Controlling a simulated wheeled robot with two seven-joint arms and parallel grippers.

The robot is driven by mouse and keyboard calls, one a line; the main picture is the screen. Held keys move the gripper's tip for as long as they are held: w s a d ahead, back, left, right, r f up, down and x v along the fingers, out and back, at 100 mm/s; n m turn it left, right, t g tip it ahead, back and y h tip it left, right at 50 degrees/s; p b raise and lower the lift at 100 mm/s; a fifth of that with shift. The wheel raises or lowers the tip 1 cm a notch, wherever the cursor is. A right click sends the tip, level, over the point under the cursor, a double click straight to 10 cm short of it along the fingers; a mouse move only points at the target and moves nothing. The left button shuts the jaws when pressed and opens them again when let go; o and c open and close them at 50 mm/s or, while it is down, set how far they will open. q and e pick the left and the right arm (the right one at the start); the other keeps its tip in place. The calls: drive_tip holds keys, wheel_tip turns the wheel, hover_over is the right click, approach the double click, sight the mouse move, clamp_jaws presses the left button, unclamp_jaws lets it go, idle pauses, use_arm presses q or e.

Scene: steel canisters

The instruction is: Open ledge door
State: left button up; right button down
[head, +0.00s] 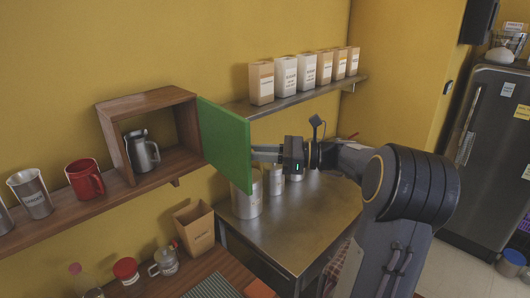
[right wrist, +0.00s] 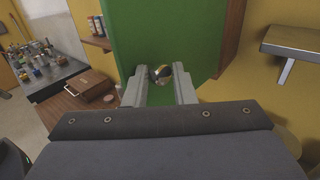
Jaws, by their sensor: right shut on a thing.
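The green ledge door (head: 225,144) is on a wooden box cabinet (head: 114,143) fixed above the wall ledge. The door stands open, swung out from the right side of the box. Inside the box is a steel pitcher (head: 142,153). My right gripper (head: 254,154) is at the door's right edge in the head view. In the right wrist view its fingers are on either side of a round metal knob (right wrist: 160,74) on the green door (right wrist: 165,38), shut on it. My left gripper is not in view.
A red mug (head: 84,179) and a steel cup (head: 31,196) stand on the ledge left of the box. A steel table (head: 299,222) with several canisters lies below my right arm. A shelf (head: 290,101) with several cartons runs behind. A fridge (head: 483,165) stands far right.

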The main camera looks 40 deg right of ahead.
drive_tip(key=c, duration=1.6)
unclamp_jaws()
drive_tip(key=shift+w+r, duration=0.3)
drive_tip(key=shift+w, duration=0.15)
drive_tip(key=o, duration=0.4)
drive_tip(key=shift+w+a+f, duration=0.1)
drive_tip(key=shift+w+f, duration=0.05)
drive_tip(key=shift+w, duration=0.35)
drive_tip(key=shift+c, duration=0.2)
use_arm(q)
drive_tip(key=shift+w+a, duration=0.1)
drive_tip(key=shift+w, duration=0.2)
use_arm(e)
drive_tip(key=shift+s, duration=0.15)
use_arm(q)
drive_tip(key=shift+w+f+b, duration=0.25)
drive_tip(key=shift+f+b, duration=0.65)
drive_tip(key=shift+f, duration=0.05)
use_arm(e)
drive_tip(key=v, duration=0.8)
drive_tip(key=shift+f, duration=0.15)
drive_tip(key=shift+s, duration=0.15)
